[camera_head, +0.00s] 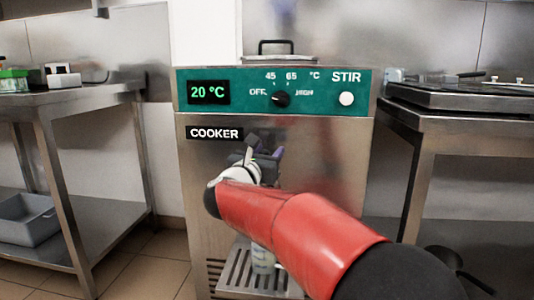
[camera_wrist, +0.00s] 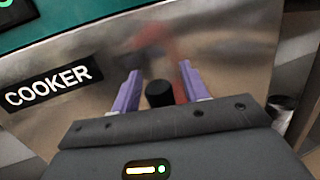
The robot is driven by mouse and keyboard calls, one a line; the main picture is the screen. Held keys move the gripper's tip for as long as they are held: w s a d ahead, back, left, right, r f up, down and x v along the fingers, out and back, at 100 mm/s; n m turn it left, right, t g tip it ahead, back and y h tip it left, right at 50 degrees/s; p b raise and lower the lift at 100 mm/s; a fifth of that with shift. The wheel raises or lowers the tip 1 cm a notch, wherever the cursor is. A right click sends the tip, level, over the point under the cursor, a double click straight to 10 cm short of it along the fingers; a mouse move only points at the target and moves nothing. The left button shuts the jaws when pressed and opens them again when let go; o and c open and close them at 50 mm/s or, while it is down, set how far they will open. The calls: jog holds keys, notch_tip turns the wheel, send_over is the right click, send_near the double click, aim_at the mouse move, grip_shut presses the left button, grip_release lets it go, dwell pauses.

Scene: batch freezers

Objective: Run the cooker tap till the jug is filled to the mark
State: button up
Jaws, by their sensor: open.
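The cooker (camera_head: 200,165) is a steel cabinet with a green panel and a label reading COOKER. My gripper (camera_head: 265,152) is open in front of its face, below the panel. In the wrist view, the two purple fingers of my gripper (camera_wrist: 160,72) stand apart on either side of a short black cylinder (camera_wrist: 160,94), which looks like the tap's handle. No finger visibly touches it. A pale, clear vessel, seemingly the jug (camera_head: 262,260), stands on the drip grate (camera_head: 234,272) below. My arm covers its upper part and the tap's spout; its mark and level cannot be read.
The panel shows 20 °C beside a black dial (camera_head: 280,99) and a white STIR button (camera_head: 346,99). A steel table (camera_head: 60,98) stands left with a grey bin (camera_head: 28,220) on its lower shelf. Another steel counter (camera_head: 450,122) stands close on the right.

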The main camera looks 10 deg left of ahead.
jog(key=v, duration=0.7)
jog(key=shift+s+b, duration=0.35)
jog(key=shift+s, duration=0.05)
jog(key=shift+a+f, duration=0.1)
dwell(6.8)
